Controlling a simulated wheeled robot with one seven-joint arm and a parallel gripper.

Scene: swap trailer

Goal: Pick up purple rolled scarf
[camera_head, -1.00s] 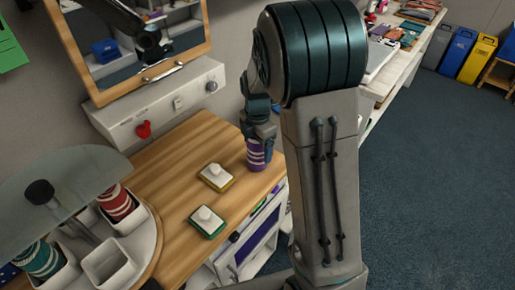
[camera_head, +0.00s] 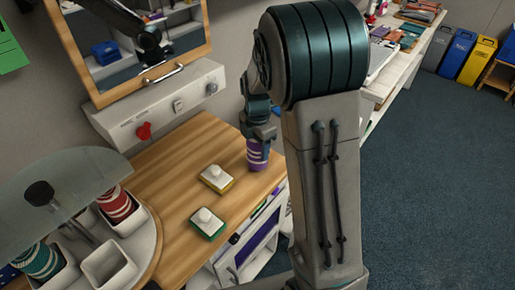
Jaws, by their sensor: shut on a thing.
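The purple rolled scarf (camera_head: 257,158) has pale bands and stands upright at the right back part of the wooden counter. My gripper (camera_head: 257,140) comes down over its top and is shut on it. The gripper covers the scarf's upper end. The scarf's base looks to be at or just above the counter; I cannot tell whether it touches.
A yellow-edged block (camera_head: 216,178) and a green-edged block (camera_head: 207,223), each with a white knob, lie on the wooden counter (camera_head: 165,185). A round carousel at left holds a red roll (camera_head: 118,204) and a teal roll (camera_head: 38,261) under a glass cover (camera_head: 60,185). A mirror hangs behind.

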